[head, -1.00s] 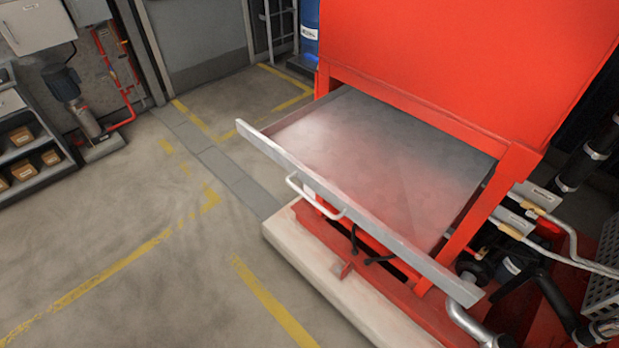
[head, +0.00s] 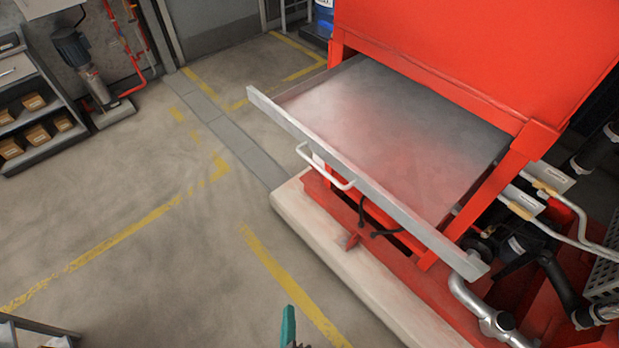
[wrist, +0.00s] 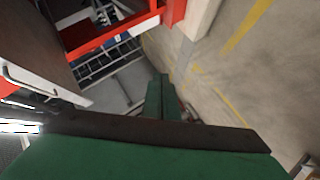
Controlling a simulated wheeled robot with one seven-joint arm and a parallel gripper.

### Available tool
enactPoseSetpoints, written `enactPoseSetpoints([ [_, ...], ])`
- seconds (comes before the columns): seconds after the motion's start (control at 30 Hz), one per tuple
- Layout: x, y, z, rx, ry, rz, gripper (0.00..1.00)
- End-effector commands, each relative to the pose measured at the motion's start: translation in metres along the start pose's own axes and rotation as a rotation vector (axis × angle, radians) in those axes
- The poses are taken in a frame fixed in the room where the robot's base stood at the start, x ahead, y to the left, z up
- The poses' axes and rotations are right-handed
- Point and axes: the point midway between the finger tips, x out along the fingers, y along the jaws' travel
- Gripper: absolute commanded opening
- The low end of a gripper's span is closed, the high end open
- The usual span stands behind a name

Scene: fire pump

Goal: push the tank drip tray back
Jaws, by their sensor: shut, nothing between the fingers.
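The tank drip tray (head: 400,135) is a shallow grey metal tray under the red tank (head: 480,50). It sticks out of the red frame toward the left, with a long front lip and a white bar handle (head: 325,168) on that lip. My gripper (head: 288,325) shows only as a green tip at the bottom edge of the head view, in front of the tray and apart from it. In the wrist view my gripper's green fingers (wrist: 161,98) are shut together and empty.
The tank stands on a red skid with a pale plinth (head: 330,255). Silver pipes (head: 480,305) and black pipes lie at the lower right. Shelves with boxes (head: 35,130) and a small pump (head: 85,75) stand at the left. The yellow-marked floor between is clear.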

Motion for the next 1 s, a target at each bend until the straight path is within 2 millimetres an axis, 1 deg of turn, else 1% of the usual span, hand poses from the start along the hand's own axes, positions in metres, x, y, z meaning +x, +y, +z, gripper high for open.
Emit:
enactPoseSetpoints([
  [0.03,0.016,0.0,-0.006,-0.12,-0.011,0.002,0.0],
  [0.1,0.034,0.001,-0.01,-0.304,-0.046,0.003,0.0],
  [0.17,0.049,0.004,-0.014,-0.458,-0.081,0.009,0.0],
  [0.2,0.059,0.008,-0.018,-0.56,-0.105,0.015,0.0],
  [0.27,0.071,0.015,-0.023,-0.708,-0.149,0.026,0.0],
  [0.4,0.095,0.042,-0.042,-1.037,-0.271,0.062,0.0],
  [0.47,0.102,0.056,-0.052,-1.166,-0.335,0.079,0.0],
  [0.5,0.105,0.067,-0.061,-1.248,-0.381,0.091,0.0],
  [0.63,0.107,0.103,-0.091,-1.485,-0.555,0.127,0.0],
  [0.73,0.099,0.133,-0.117,-1.63,-0.713,0.147,0.0],
  [0.8,0.09,0.152,-0.136,-1.706,-0.83,0.153,0.0],
  [0.9,0.072,0.175,-0.158,-1.775,-0.985,0.148,0.0],
  [1.0,0.055,0.19,-0.174,-1.808,-1.107,0.134,0.0],
])
